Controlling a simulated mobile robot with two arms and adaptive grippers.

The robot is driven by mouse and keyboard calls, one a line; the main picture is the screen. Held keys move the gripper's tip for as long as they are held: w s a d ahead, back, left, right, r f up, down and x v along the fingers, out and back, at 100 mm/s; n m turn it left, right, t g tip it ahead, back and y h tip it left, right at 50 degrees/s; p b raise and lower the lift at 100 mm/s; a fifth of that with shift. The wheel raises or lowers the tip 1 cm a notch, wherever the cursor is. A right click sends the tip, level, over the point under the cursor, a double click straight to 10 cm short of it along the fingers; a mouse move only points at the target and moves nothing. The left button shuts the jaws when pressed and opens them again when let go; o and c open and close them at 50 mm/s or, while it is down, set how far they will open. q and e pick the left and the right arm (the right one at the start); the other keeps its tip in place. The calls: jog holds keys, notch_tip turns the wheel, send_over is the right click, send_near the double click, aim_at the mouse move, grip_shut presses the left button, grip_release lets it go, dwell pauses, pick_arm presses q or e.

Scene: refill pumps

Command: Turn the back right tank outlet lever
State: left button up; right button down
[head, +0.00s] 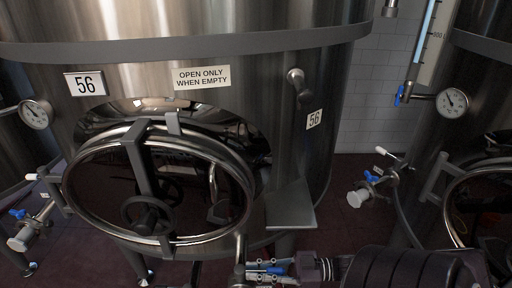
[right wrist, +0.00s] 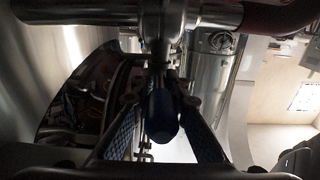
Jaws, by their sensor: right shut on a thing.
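The steel tank marked 56 (head: 300,165) fills the middle of the head view. At its bottom, my right gripper (head: 268,268) is shut on a blue outlet lever (head: 277,270) beside a steel outlet pipe (head: 240,272). In the right wrist view, the dark blue lever handle (right wrist: 163,118) lies between the two mesh-padded fingers of the right gripper (right wrist: 160,98). The steel outlet pipe (right wrist: 120,14) crosses above it. The fingers partly hide the lever. My left gripper is not in view.
A round hatch (head: 160,190) with a handwheel and a small steel shelf (head: 290,205) project above the right gripper. Another tank (head: 470,110) stands at the right with its own blue-handled valve (head: 372,177). Dark floor (head: 335,220) lies between the tanks.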

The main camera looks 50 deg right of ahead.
jog(key=shift+w+d, duration=0.2)
jog(key=shift+d, duration=0.05)
jog(key=c, duration=1.8)
grip_release()
jog(key=shift+s+a, duration=0.1)
jog(key=v, duration=1.2)
